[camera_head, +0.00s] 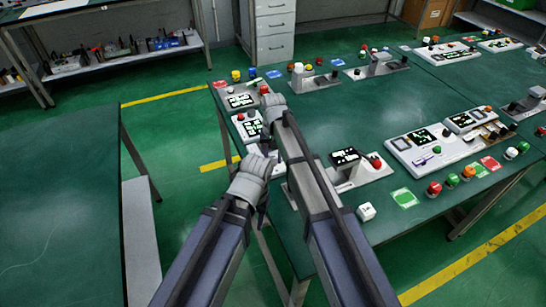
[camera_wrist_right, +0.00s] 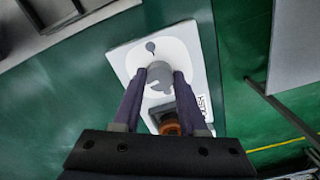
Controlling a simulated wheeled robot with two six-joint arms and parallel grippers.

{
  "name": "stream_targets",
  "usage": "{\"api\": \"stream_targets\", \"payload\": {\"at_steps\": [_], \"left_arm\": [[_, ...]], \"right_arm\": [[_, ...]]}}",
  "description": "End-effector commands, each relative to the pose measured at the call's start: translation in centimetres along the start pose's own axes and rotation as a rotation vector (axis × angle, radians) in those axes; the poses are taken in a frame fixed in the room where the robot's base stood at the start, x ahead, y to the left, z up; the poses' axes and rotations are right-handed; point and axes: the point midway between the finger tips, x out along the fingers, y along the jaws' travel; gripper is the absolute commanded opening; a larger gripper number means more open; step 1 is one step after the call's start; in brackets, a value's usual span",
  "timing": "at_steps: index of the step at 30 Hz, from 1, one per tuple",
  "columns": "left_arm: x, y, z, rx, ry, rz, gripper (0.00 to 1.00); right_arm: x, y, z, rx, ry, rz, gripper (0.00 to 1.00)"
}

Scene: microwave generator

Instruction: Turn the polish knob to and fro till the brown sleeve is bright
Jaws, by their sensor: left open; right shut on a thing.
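The polish knob (camera_wrist_right: 158,82) is a grey round knob on a white panel (camera_wrist_right: 125,62) in the right wrist view. My right gripper (camera_wrist_right: 163,72) has its two dark fingers on either side of it, shut on it. A brown-orange ringed piece (camera_wrist_right: 170,127), seemingly the brown sleeve, sits on the same panel, closer to the wrist and partly hidden by it. In the head view my right gripper (camera_head: 267,132) is over the table's left edge, hiding the knob. My left gripper (camera_head: 263,195) is open and empty, lower, beside that edge.
The green table (camera_head: 330,110) carries several devices with displays and buttons. Another green table (camera_head: 60,200) stands at left, with open floor between.

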Motion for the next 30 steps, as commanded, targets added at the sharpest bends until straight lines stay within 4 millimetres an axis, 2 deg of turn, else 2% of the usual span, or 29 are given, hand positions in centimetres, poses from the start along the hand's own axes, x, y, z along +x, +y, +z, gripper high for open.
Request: {"api": "stream_targets", "payload": {"at_steps": [12, 27, 28, 30], "left_arm": [[0.01, 0.0, 0.0, 0.0, 0.0, 0.0, 0.5], [0.01, 0.0, 0.0, 0.0, 0.0, 0.0, 0.5], [0.01, 0.0, 0.0, 0.0, 0.0, 0.0, 0.5], [0.01, 0.0, 0.0, 0.0, 0.0, 0.0, 0.5]], "right_arm": [[0.01, -0.01, 0.01, 0.144, 0.0, 0.0, 0.0], [0.01, -0.01, 0.02, 0.158, 0.0, 0.0, 0.0], [0.01, -0.01, 0.02, 0.158, 0.0, 0.0, 0.44], [0.01, -0.01, 0.02, 0.157, 0.0, 0.0, 0.52]]}}
